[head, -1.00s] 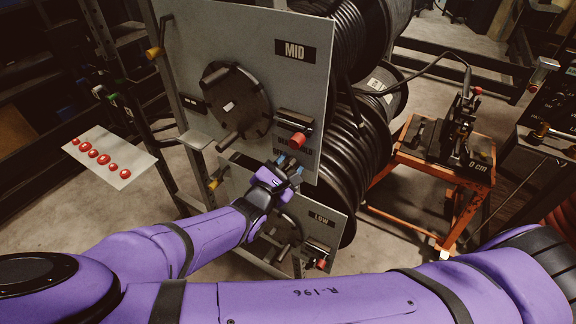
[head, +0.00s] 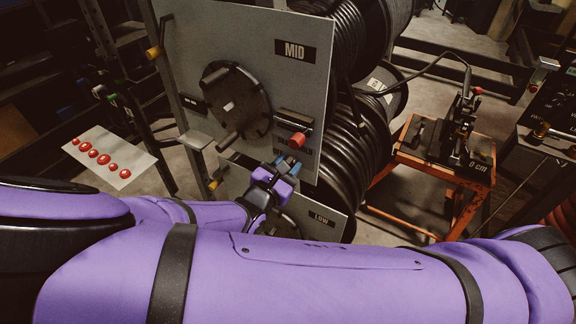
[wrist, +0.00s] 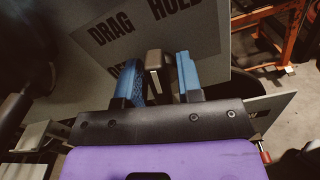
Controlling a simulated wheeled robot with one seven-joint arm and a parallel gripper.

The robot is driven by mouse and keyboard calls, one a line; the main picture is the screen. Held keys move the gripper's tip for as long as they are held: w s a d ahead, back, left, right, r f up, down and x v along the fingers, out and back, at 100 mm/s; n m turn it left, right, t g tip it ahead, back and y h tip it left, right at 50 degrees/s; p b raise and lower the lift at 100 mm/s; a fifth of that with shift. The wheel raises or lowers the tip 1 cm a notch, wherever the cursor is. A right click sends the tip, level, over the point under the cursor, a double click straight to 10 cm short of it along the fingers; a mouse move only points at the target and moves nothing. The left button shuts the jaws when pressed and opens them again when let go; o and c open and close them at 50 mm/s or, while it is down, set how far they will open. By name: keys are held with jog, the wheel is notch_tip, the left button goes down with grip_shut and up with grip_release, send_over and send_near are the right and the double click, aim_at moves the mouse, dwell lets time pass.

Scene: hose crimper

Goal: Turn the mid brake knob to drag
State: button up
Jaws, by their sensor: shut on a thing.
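The grey MID panel (head: 250,40) stands in front of the hose reels. My gripper (head: 286,164) is at its lower edge, its blue fingertips against the panel below the red-ended lever. In the wrist view my gripper (wrist: 165,80) is shut on a small greyish-tan knob (wrist: 154,60), the mid brake knob, which lies between the blue fingers. The dark label with DRAG (wrist: 112,35) is up and left of the knob, HOLD is up and right, and a partly hidden label lies just left of it. In the head view my fingers hide the knob.
A black handwheel (head: 235,105) with a peg handle and a red-ended lever (head: 298,139) stick out of the MID panel above my gripper. The LOW panel (head: 322,217) is below. An orange cart (head: 440,180) stands to the right, and a plate with red buttons (head: 100,158) to the left.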

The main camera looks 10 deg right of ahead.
jog(key=n, duration=0.4)
jog(key=shift+w+a+n, duration=0.1)
jog(key=shift+n, duration=0.2)
jog(key=shift+a+n, duration=0.1)
jog(key=shift+n, duration=1.8)
jog(key=o, duration=0.6)
jog(key=v, duration=1)
jog(key=shift+s+a, duration=0.3)
